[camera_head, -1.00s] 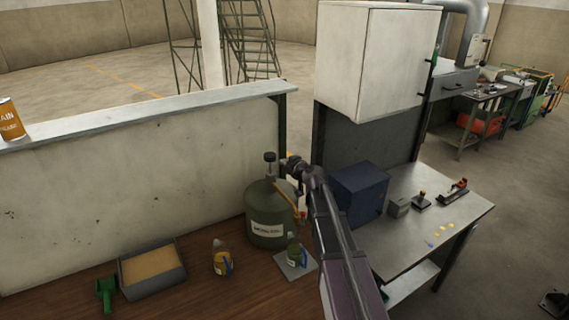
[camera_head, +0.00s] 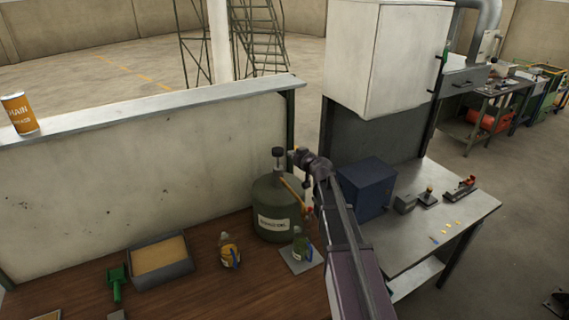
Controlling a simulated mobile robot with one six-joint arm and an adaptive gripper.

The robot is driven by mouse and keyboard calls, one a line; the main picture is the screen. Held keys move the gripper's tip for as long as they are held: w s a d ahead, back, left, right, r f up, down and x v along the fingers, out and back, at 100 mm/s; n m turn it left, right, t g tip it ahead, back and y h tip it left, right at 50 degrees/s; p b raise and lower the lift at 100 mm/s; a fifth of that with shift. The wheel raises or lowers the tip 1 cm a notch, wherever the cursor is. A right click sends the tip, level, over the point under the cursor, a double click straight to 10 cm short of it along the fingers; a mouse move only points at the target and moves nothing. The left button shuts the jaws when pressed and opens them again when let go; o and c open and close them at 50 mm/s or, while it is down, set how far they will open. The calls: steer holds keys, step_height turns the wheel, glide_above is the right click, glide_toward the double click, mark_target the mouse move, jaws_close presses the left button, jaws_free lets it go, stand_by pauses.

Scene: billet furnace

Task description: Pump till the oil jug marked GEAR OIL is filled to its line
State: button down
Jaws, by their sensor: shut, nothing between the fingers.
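A dark green oil drum (camera_head: 272,212) stands on the brown bench, with a black pump knob (camera_head: 277,152) on top and an orange spout (camera_head: 291,187) slanting down its right side. A yellow-brown jug (camera_head: 228,252), also with a blue handle, stands to the left. Labels are too small to read, and the fill line and oil level cannot be made out. My gripper (camera_head: 295,156) is shut and empty, just right of the knob; contact with it is unclear.
A tray (camera_head: 182,270) and a green tool (camera_head: 115,282) lie on the bench at left. A pale partition (camera_head: 110,180) stands behind. A metal table (camera_head: 455,205) with a blue box (camera_head: 367,187) stands at right, below a white cabinet (camera_head: 372,60).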

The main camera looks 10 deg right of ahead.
step_height(320, 180, up, 4)
steer(key=p, duration=0.3)
steer(key=shift+a, duration=0.15)
steer(key=shift+w, duration=0.2)
steer(key=b, duration=0.2)
glide_above(279, 152)
step_height(279, 152, down, 2)
steer(key=shift+f, duration=0.25)
steer(key=shift+w+f+b, duration=0.25)
steer(key=shift+b, duration=0.15)
steer(key=shift+s+f+b, duration=0.2)
steer(key=shift+f+b, duration=1.5)
